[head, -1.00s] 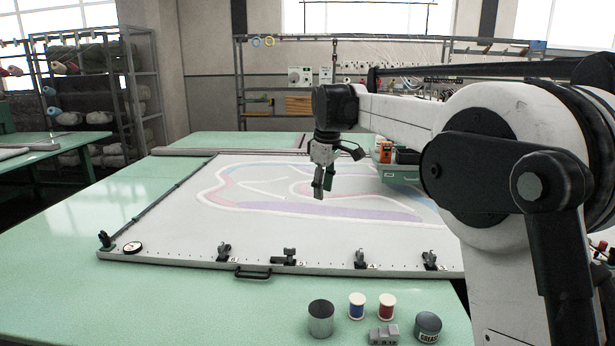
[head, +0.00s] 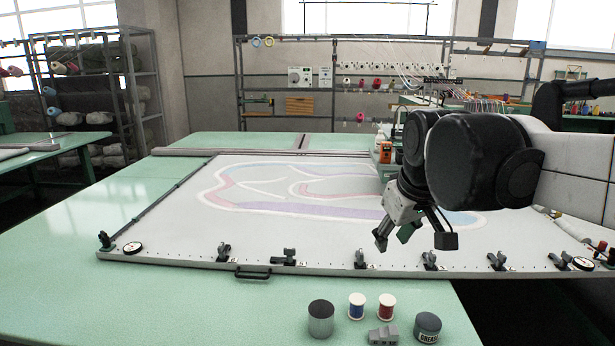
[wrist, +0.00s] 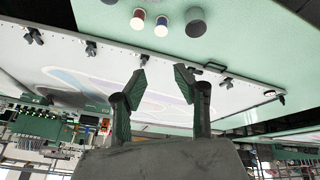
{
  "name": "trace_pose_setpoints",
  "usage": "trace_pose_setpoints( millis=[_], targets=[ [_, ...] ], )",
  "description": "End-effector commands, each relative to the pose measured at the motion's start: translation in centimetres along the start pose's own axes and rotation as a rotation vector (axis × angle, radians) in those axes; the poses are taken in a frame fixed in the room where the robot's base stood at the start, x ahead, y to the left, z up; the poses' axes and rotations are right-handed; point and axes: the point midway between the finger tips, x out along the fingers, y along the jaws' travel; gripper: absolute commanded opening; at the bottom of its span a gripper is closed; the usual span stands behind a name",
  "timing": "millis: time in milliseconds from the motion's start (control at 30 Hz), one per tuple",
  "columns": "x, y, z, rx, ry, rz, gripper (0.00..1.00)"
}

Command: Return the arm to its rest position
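My gripper (head: 393,238) hangs at the end of my folded arm, over the right part of the white framed panel (head: 160,225). The panel carries a faint pink, blue and purple curved pattern. In the wrist view my gripper (wrist: 160,78) has its two dark fingers spread apart with nothing between them. My gripper appears to be above the panel; how far is hard to tell. My arm hides part of the panel's right side.
Several clamps, one a black clamp (head: 223,252), line the panel's front edge. In front on the green table (head: 180,300) stand a grey cylinder (head: 321,319), blue spool (head: 357,306), red spool (head: 387,307), grey block (head: 383,336) and grease tin (head: 428,327). The table's left is clear.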

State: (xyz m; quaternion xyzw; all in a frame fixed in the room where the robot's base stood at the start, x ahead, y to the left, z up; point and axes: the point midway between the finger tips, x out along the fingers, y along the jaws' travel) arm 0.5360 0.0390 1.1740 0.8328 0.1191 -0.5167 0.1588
Motion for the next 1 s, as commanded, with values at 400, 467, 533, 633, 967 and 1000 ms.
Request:
trace_pose_setpoints(
  millis=[400,467,533,633,967,1000],
  targets=[
    [1.0,-2.5,13.7,0.261,0.101,0.049,0.29],
    [1.4,-2.9,15.4,0.294,0.116,0.054,0.29],
    [1.9,-3.3,17.0,0.328,0.129,0.059,0.29],
    [2.5,-3.7,18.8,0.365,0.146,0.064,0.29],
    [3.0,-4.1,20.1,0.396,0.159,0.067,0.29],
    [3.0,-4.1,20.1,0.396,0.159,0.067,0.29]
  ],
)
